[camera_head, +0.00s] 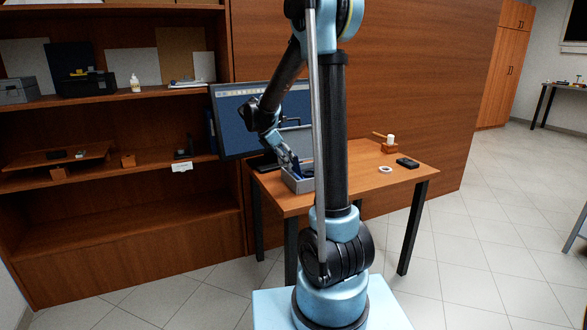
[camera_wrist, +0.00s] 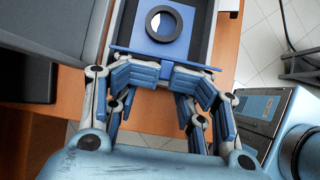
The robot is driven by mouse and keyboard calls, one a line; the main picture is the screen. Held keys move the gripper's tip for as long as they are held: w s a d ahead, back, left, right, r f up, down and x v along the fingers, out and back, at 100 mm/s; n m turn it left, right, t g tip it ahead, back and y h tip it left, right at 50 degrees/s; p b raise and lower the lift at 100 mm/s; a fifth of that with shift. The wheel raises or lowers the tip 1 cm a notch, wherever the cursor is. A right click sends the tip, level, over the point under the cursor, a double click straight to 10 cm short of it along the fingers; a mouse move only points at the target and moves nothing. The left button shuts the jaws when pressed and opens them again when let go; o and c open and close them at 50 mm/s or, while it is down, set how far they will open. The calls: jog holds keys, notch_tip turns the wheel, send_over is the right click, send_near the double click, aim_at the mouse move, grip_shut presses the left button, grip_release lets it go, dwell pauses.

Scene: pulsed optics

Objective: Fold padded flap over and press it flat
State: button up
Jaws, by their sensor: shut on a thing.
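A grey open case (camera_head: 299,186) stands on the wooden table near its left side; its grey rim (camera_wrist: 224,40) shows in the wrist view. Inside is a blue panel with a black ring (camera_wrist: 166,23) around a pale opening. A blue padded flap (camera_wrist: 165,59) shows edge-on as a thin bar across the near side of the case, with a small tab below. My gripper (camera_wrist: 164,76) has its blue-padded fingers around this tab and is shut on the flap. In the head view my gripper (camera_head: 290,163) reaches down at the case, and the flap is hard to make out.
A monitor (camera_head: 236,130) stands close behind my arm. A white ring (camera_head: 385,169), a black box (camera_head: 407,162) and a wooden block (camera_head: 389,148) with a white piece lie on the right of the table (camera_head: 352,184). A shelf unit (camera_head: 110,190) fills the left.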

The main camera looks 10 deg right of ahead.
jog(key=shift+r, duration=3.05)
grip_shut()
jog(key=s+d+f+m+y, duration=0.15)
jog(key=s+m, duration=0.35)
jog(key=s, duration=0.5)
jog(key=s+d+f+m+y, duration=0.1)
jog(key=s+d+m+y, duration=0.3)
jog(key=s, duration=0.7)
jog(key=s+a+f+m, duration=0.1)
jog(key=s+f+m, duration=0.4)
jog(key=s+m, duration=0.1)
jog(key=s+a+f+m+y, duration=0.1)
jog(key=s+f+m, duration=0.4)
jog(key=s, duration=0.4)
jog(key=shift+s+a+f+m, duration=0.25)
jog(key=shift+a+f+m, duration=0.05)
jog(key=shift+a+m, duration=0.1)
